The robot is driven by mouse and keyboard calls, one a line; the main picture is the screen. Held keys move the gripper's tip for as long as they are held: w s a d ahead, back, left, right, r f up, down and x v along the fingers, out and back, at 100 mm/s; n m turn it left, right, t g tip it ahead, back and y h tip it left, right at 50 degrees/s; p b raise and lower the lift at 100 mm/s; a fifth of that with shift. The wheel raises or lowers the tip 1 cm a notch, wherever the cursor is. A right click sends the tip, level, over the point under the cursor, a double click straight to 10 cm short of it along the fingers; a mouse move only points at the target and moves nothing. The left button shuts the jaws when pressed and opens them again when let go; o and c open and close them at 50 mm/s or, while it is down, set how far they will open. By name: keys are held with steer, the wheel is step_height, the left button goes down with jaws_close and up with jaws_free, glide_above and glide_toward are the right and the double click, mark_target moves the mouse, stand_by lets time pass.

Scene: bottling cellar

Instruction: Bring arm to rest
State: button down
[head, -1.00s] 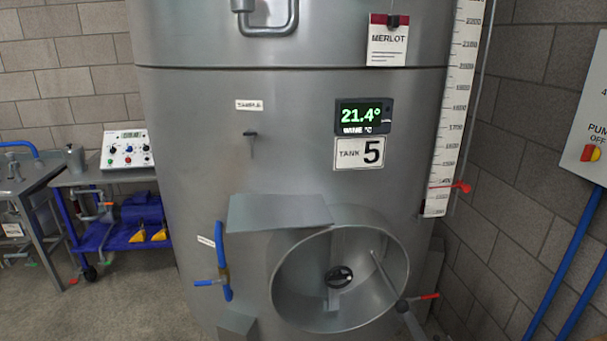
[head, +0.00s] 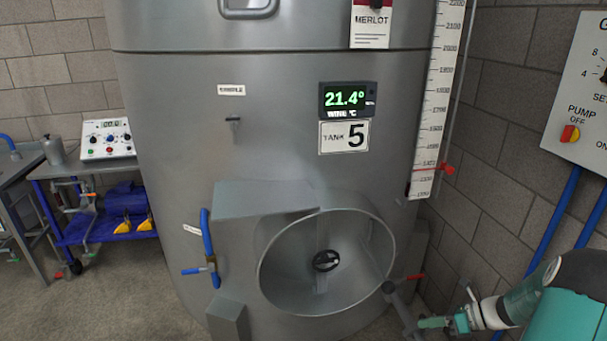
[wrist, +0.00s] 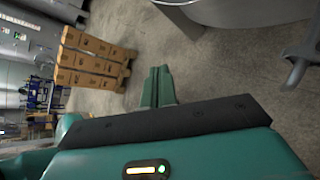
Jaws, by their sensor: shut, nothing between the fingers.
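My arm comes in at the lower right of the head view. My gripper (head: 430,322) is low there, its green fingers pointing left, near the lower right of the tank's round manway. In the wrist view my gripper (wrist: 158,72) shows its two green fingers pressed together. They are shut with nothing between them, and bare concrete floor lies beyond them.
A pump panel (head: 585,105) hangs at right. A blue cart (head: 75,235) stands left.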

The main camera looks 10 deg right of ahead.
steer(key=s+a+r+n+g+h, duration=0.2)
steer(key=a+r+n+h, duration=0.1)
steer(key=a+r+n, duration=0.55)
steer(key=s+a+r+n+g+h, duration=0.2)
steer(key=a+r+n+h, duration=0.1)
steer(key=a+r+n, duration=0.55)
steer(key=s+a+r+n+t+h, duration=0.4)
steer(key=s+a+r+n, duration=0.5)
steer(key=s+n, duration=0.4)
steer(key=shift+a+r+n, duration=0.4)
steer(key=shift+r, duration=0.25)
